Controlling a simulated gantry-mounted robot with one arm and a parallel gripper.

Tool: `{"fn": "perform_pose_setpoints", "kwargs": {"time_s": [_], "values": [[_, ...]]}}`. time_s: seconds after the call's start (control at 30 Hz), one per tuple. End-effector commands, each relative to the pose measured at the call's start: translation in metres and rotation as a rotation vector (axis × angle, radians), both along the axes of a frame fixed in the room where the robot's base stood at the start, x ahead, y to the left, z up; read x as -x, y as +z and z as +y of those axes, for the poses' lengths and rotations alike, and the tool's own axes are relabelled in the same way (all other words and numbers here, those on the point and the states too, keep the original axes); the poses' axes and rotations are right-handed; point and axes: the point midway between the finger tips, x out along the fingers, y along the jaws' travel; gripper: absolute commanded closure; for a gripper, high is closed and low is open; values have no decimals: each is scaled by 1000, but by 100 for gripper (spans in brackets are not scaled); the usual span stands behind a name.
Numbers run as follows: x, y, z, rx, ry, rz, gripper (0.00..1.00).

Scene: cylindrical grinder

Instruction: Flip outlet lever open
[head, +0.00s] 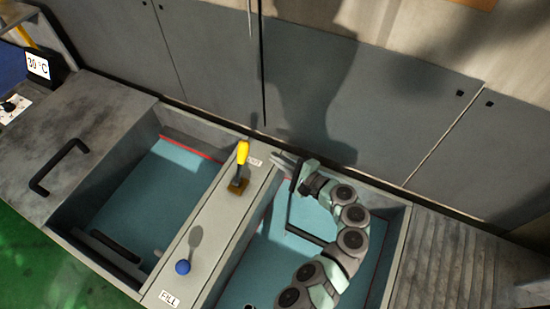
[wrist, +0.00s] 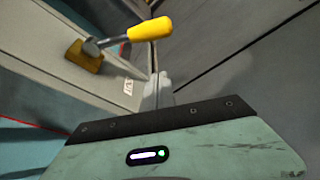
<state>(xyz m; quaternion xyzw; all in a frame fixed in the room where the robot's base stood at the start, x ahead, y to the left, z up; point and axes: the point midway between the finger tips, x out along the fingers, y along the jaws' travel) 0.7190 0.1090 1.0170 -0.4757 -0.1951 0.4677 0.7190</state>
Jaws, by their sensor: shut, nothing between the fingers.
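The outlet lever has a yellow handle (head: 242,153) on a brass base (head: 238,187). It stands up from the grey strip between the two basins, beside a small white label.
A lid with a black handle (head: 60,167) lies left. Basins with blue-green floors flank the strip. A grey cabinet wall (head: 370,100) rises close behind the lever and my gripper.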

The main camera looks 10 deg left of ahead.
Motion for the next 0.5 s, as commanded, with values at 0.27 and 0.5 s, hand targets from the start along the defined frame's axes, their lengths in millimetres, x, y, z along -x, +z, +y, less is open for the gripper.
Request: {"fn": "perform_pose_setpoints", "kwargs": {"time_s": [0.27, 0.5], "values": [[-20, -8, 38, -1, 5, 3, 100], [-33, -12, 58, 0, 4, 1, 100]]}}
